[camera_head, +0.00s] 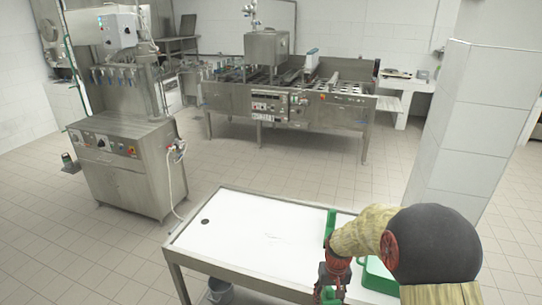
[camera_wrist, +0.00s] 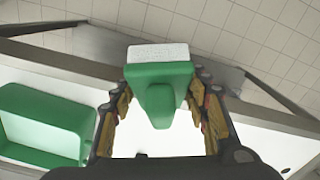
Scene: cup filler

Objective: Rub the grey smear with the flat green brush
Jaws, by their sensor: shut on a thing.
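My gripper (camera_head: 334,272) is over the right part of the white-topped table. In the wrist view, its fingers (camera_wrist: 160,94) are shut on the flat green brush (camera_wrist: 158,76), one on each side of the tapered green grip. The brush's pale bristle face points away from the gripper. In the head view, the brush (camera_head: 330,226) shows as a narrow green strip beyond the gripper. Whether the brush touches the table is unclear.
A green tray (camera_wrist: 42,125) stands at the left in the wrist view; my arm partly hides it in the head view (camera_head: 376,274). A dark round spot (camera_head: 205,221) is near the table's left end. The white tabletop (camera_head: 235,255) is otherwise mostly clear. A tiled pillar (camera_head: 450,130) stands behind right.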

